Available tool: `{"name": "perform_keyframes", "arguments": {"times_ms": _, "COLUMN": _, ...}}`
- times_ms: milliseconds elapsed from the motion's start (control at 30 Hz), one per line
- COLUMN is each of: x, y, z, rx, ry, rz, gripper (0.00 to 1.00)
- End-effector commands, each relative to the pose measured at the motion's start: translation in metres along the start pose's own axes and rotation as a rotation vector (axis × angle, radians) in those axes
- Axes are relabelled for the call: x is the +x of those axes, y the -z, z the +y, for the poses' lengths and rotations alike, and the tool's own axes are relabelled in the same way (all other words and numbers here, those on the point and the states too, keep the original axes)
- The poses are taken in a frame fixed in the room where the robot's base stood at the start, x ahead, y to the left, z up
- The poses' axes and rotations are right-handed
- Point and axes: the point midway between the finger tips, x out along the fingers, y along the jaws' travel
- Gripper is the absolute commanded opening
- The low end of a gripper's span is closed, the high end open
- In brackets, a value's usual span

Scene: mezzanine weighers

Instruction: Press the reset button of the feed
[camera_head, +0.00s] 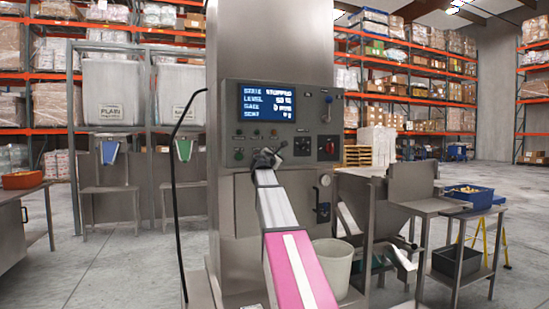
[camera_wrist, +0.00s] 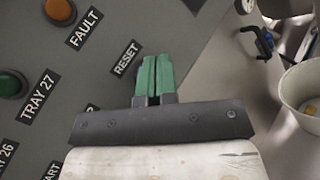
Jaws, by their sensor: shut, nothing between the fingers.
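The feed's grey control panel (camera_head: 228,115) stands upright on the steel column, with a blue screen (camera_head: 268,104) whose top line reads "STATE STOPPED". In the wrist view, the "RESET" label (camera_wrist: 125,58) is just left of my fingertips. I cannot tell whether the fingertips touch anything.
A white bucket (camera_head: 335,262) stands right of my arm.

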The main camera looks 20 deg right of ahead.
Motion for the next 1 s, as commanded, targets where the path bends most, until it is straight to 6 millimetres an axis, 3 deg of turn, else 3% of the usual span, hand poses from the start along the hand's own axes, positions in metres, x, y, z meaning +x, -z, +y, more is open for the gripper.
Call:
{"name": "perform_keyframes", "arguments": {"times_ms": 267, "x": -0.005, "y": -0.004, "z": -0.004, "rx": 0.000, "ry": 0.000, "rz": 0.000, "gripper": 0.00}}
{"name": "perform_keyframes", "arguments": {"times_ms": 733, "x": -0.033, "y": -0.024, "z": -0.025, "rx": 0.000, "ry": 0.000, "rz": 0.000, "gripper": 0.00}}
{"name": "perform_keyframes", "arguments": {"times_ms": 1000, "x": -0.035, "y": -0.025, "z": -0.025, "rx": 0.000, "ry": 0.000, "rz": 0.000, "gripper": 0.00}}
